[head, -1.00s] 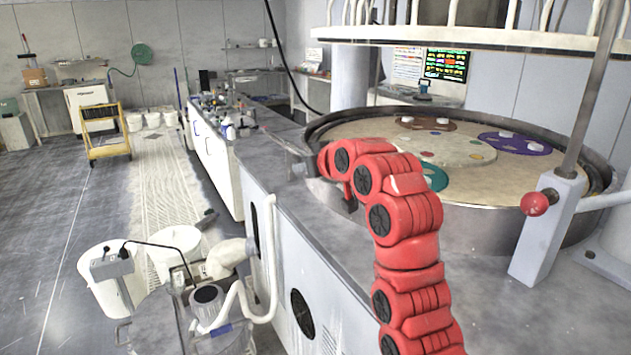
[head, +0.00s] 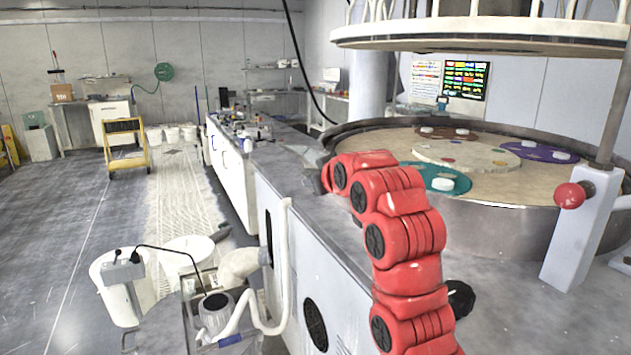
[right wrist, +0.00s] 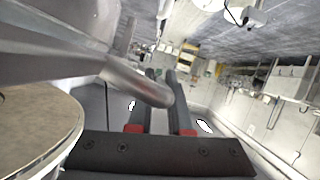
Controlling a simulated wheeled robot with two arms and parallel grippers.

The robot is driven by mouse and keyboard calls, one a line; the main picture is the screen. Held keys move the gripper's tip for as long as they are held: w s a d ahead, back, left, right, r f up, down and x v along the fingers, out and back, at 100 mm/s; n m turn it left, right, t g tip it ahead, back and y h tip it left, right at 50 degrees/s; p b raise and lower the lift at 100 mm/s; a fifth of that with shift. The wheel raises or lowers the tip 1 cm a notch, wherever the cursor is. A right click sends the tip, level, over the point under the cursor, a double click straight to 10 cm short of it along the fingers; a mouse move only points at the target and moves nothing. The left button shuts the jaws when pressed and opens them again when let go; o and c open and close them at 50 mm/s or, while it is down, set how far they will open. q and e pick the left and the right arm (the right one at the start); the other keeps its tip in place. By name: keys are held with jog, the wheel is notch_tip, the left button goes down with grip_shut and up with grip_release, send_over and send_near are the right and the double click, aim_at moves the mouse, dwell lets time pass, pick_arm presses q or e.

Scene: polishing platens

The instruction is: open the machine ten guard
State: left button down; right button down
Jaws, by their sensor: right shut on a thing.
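The polishing machine (head: 470,204) fills the right of the head view. Its steel rim surrounds a tan platen (head: 390,147). My red right arm reaches across its front edge, and my right gripper (head: 322,172) is at the rim's left end, mostly hidden by the wrist. In the right wrist view a rounded grey metal bar (right wrist: 140,85), apparently the guard's handle, crosses my right gripper (right wrist: 161,82). The gripper is shut on this bar, though the exact contact is partly hidden. My left gripper is not in view.
A white ring-shaped upper part (head: 480,35) hangs above the platen. Buckets and a motor unit (head: 215,310) stand at the lower left. A yellow cart (head: 126,145) is farther back; the left floor is open.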

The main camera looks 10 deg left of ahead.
jog(key=c, duration=0.8)
grip_release()
jog(key=shift+c, duration=0.2)
jog(key=shift+s+r, duration=0.1)
jog(key=b+v, duration=0.1)
jog(key=v, duration=1.6)
jog(key=shift+b, duration=0.3)
jog(key=shift+s, duration=0.15)
